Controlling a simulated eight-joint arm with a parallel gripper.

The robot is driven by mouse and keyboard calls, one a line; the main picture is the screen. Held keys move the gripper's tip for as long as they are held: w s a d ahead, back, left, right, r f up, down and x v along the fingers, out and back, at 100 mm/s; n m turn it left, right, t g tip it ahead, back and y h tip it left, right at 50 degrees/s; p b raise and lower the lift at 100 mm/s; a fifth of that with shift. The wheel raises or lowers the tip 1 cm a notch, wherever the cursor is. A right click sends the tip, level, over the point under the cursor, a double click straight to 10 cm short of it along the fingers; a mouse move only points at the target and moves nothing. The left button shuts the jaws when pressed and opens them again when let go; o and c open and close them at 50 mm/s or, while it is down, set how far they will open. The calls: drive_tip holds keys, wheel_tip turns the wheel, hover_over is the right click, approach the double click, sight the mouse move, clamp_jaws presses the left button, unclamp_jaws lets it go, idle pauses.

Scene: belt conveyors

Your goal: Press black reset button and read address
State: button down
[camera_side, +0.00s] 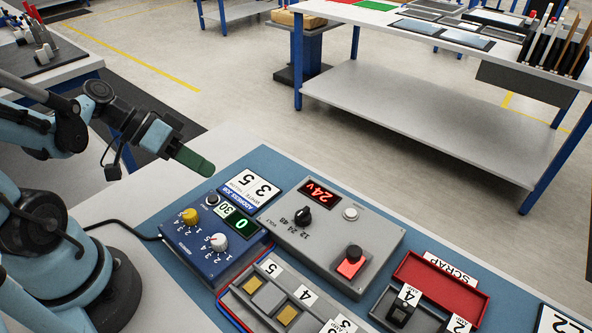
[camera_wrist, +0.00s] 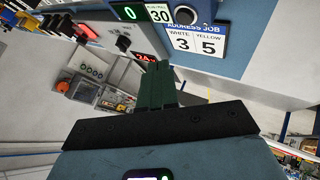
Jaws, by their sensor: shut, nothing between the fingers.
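The blue address box (camera_side: 212,238) carries a small black round button (camera_side: 212,199), a yellow knob (camera_side: 190,216), a white knob (camera_side: 219,241) and a green display (camera_side: 241,224) reading 0. The black button (camera_wrist: 185,14) and display (camera_wrist: 129,12) also show at the top of the wrist view. A job card (camera_side: 250,186) beside the box reads white 3, yellow 5. My gripper (camera_side: 210,169) has its green fingers shut and empty. It hangs above and behind the black button, apart from it. The fingers also fill the middle of the wrist view (camera_wrist: 155,68).
A grey voltage box (camera_side: 330,235) with a red 24V display, black selector and red-lit switch stands to the right. A grey tray (camera_side: 268,298) with blocks is in front of it. A red scrap bin (camera_side: 440,287) is farther right. A black cable runs left of the blue box.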

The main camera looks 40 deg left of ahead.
sight(208, 197)
drive_tip(key=shift+f, duration=1.95)
drive_tip(key=shift+f, duration=0.2)
idle(0.8)
drive_tip(key=shift+f, duration=0.25)
drive_tip(key=shift+r, duration=0.15)
idle(0.3)
drive_tip(key=shift+r, duration=0.25)
drive_tip(key=shift+r, duration=0.15)
drive_tip(key=shift+r, duration=2.4)
